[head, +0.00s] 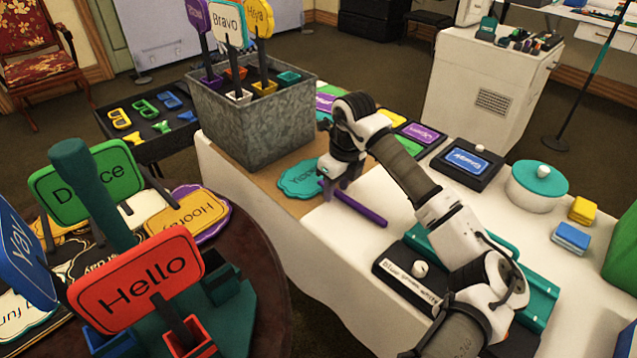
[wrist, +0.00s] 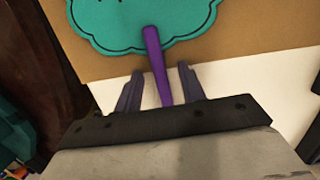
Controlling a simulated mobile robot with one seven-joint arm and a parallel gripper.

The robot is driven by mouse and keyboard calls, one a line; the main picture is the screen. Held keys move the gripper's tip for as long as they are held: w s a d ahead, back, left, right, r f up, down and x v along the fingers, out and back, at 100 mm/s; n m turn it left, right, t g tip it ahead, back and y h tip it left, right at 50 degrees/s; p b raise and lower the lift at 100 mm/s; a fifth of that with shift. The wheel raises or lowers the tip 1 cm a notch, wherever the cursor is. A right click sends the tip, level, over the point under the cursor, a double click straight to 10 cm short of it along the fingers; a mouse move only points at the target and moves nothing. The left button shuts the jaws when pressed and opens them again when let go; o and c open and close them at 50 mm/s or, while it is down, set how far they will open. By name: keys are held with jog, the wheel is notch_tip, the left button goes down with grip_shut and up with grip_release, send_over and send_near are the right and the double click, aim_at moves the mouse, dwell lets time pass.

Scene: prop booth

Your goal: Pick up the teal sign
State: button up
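The teal sign (head: 299,180) has a scalloped edge with dark lettering and lies flat on a brown board on the white table. Its purple handle (head: 357,204) points toward the front right. In the wrist view the teal sign (wrist: 140,22) is at the top, and its purple handle (wrist: 155,62) runs down between my two fingers. My gripper (wrist: 158,80) is open around the handle, with a gap visible on each side. In the head view my gripper (head: 337,190) is over the handle near the sign, and my wrist hides part of it.
A grey metal bin (head: 255,117) holding several upright signs stands behind the teal sign. A round dark table with a red Hello sign (head: 140,278) is at the left. A black box with a blue panel (head: 466,161) and a teal-lidded white pot (head: 537,186) stand at the right.

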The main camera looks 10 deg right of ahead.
grip_shut()
jog(key=shift+r, duration=0.1)
